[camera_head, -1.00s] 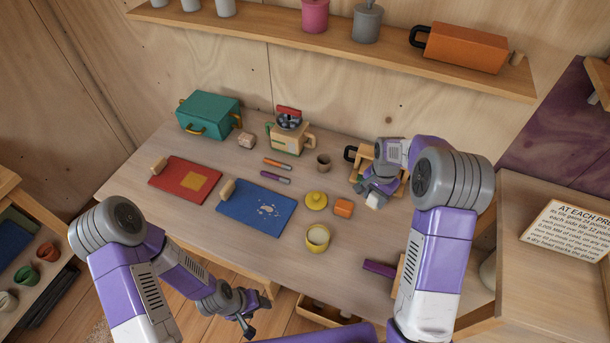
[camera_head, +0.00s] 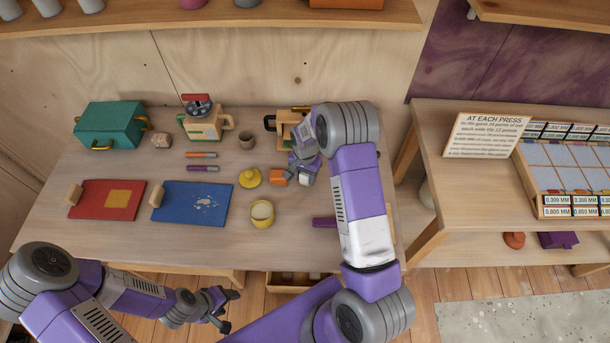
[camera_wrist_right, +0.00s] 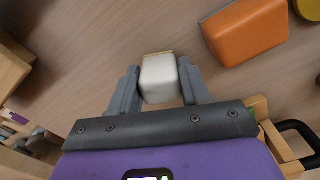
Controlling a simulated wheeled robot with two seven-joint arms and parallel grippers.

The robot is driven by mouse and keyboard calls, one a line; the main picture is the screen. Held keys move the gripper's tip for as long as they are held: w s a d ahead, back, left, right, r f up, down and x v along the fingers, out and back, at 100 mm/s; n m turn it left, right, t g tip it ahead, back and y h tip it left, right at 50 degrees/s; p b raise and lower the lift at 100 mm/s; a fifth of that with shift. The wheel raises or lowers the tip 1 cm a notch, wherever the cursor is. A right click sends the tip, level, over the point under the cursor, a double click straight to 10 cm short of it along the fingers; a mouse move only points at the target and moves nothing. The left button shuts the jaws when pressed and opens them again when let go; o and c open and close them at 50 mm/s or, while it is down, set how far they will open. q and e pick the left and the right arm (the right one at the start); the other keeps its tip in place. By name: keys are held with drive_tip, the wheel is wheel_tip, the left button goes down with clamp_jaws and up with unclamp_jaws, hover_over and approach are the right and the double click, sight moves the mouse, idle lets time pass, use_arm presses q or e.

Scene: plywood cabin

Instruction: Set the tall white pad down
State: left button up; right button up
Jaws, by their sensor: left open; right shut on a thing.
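The tall white pad (camera_wrist_right: 160,80) is a rounded white block with a thin tan edge at its far end. In the right wrist view it sits between the two grey fingers of my right gripper (camera_wrist_right: 160,88), which is shut on it. In the head view the pad (camera_head: 304,179) shows small and white under my right gripper (camera_head: 303,172), just right of an orange block (camera_head: 278,176). I cannot tell whether the pad touches the table (camera_head: 240,243). My left gripper (camera_head: 228,309) is open and empty, low in front of the table's front edge.
The orange block (camera_wrist_right: 245,30) lies close to the pad. Nearby are a yellow lid (camera_head: 250,178), a yellow pot (camera_head: 262,214), a black-handled wooden thing (camera_head: 286,127) and a purple bar (camera_head: 325,221). Blue (camera_head: 192,204) and red (camera_head: 106,200) boards lie to the left.

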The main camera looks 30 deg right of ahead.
drive_tip(key=shift+f, duration=0.15)
drive_tip(key=o, duration=0.9)
drive_tip(key=shift+o, duration=0.2)
drive_tip(key=shift+r, duration=0.2)
drive_tip(key=shift+r, duration=0.35)
wheel_tip(320, 180, up, 12)
drive_tip(key=p, duration=0.1)
drive_tip(key=shift+f, duration=0.25)
